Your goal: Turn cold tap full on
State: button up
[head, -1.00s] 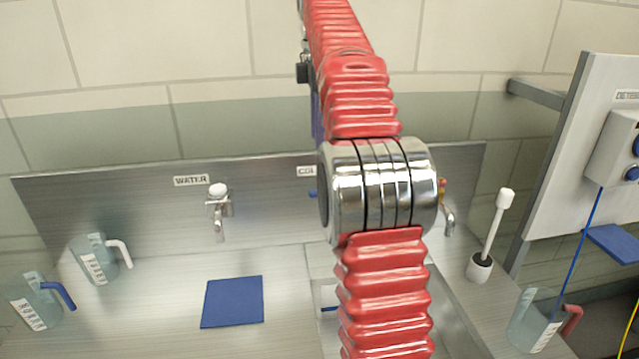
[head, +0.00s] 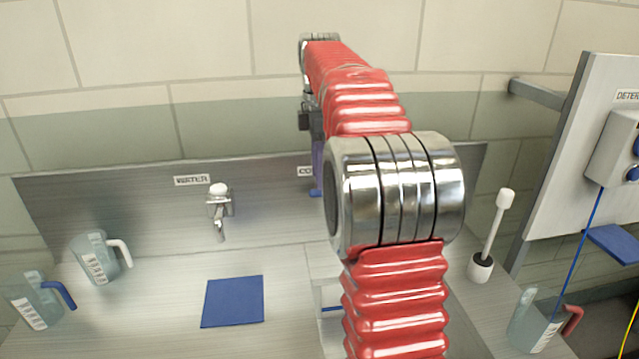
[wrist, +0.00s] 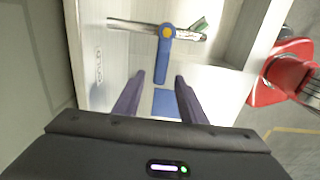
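The cold tap has a blue lever (wrist: 161,62) with a yellow cap, on a silver pipe in the wrist view. The lever points down the picture. In the head view, a small blue end of it (head: 315,193) shows under the label, beside my arm; my arm hides the rest. My gripper (wrist: 158,77) is open, with its two purple fingers apart and the lever's free end between or just past their tips. I cannot tell if they touch it. In the head view, the gripper (head: 317,165) is partly hidden behind my arm.
A water tap (head: 219,205) with a white knob stands to the left. A blue mat (head: 233,301) lies on the steel counter. Jugs (head: 100,257) stand at the left, and another (head: 536,320) at the right. A white brush (head: 490,240) stands right of my arm.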

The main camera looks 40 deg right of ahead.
jog(key=shift+f, duration=1.7)
jog(key=shift+c, duration=0.3)
grip_shut()
